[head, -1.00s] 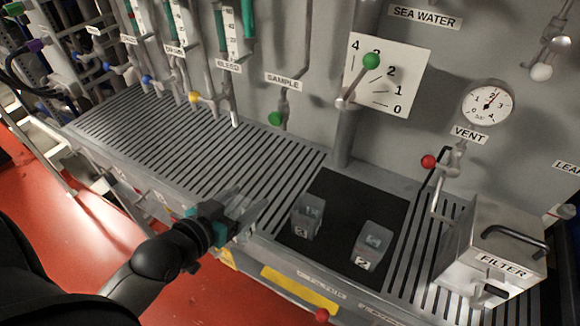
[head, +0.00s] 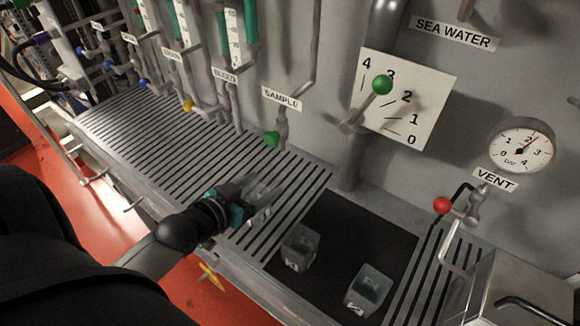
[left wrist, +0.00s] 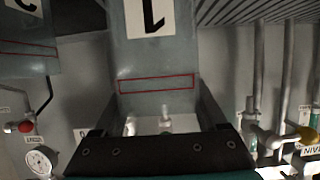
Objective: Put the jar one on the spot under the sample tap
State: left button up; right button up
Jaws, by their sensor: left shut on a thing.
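My left gripper (head: 256,202) is shut on jar one, a clear box-shaped jar (head: 262,190), over the slatted grating left of the black mat. In the left wrist view the jar (left wrist: 155,55) stands between the fingers, with a white label "1" and a red outlined band. The sample tap (head: 272,139) has a green knob and hangs on the wall under the SAMPLE label (head: 282,97). It is beyond the gripper, further back. No marked spot can be made out on the grating (head: 215,155) beneath it. My right gripper is not in view.
Two more clear jars, one (head: 300,250) and another (head: 368,290), stand on the black mat (head: 345,235). The filter box (head: 480,290) is at the lower right. A green-knobbed lever (head: 382,84) juts from the wall above. The grating around the sample tap is clear.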

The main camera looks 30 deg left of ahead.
pick_arm(q)
jog(key=shift+r+b+x, duration=0.2)
jog(key=shift+b+x, duration=0.3)
jog(key=shift+x, duration=2.4)
jog(key=shift+r+b+x, duration=0.2)
jog(key=shift+b+x, duration=0.25)
jog(key=shift+x, duration=2.4)
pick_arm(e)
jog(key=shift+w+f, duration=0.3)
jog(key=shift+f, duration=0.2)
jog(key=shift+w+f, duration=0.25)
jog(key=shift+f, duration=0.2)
pick_arm(q)
jog(key=shift+w+f, duration=0.1)
jog(key=shift+w, duration=0.1)
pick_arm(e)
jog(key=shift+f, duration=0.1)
pick_arm(q)
jog(key=o, duration=1.4)
jog(key=shift+o, duration=0.2)
jog(key=p+v, duration=0.2)
jog(key=v, duration=1)
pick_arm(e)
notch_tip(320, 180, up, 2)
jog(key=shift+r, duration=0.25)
